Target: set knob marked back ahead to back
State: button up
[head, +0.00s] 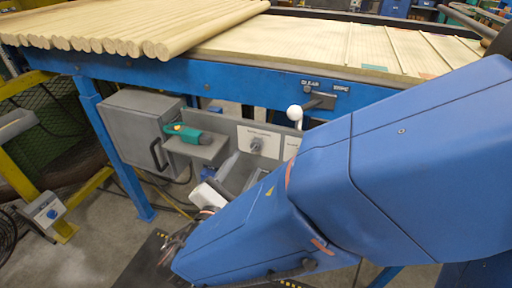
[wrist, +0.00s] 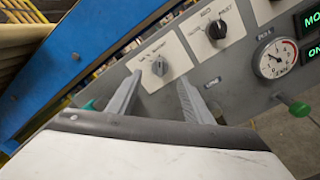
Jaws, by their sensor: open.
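A dark rotary knob (wrist: 159,66) sits on a white plate on the grey control panel (wrist: 130,72) in the wrist view. Its lettering is too small to read for sure. A second, black knob (wrist: 216,30) sits on another white plate up and to the right, with several marks around it. My gripper (wrist: 160,78) is open and empty, its two grey fingers reaching toward the panel. The first knob appears between and just beyond the fingertips, apparently untouched. In the head view a knob on a white plate (head: 256,145) shows under the table; my arm hides much of the panel to its right.
A gauge (wrist: 277,58), green lit displays (wrist: 311,18) and a green push knob (wrist: 298,107) lie right on the panel. A teal handheld tool (head: 188,133) lies on a shelf to the left.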

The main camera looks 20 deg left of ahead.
aim_at(254, 150)
jog(key=shift+w+d, duration=0.15)
jog(key=shift+w, duration=1.6)
jog(key=shift+w+d, duration=0.15)
jog(key=shift+w, duration=1.6)
jog(key=c, duration=1.1)
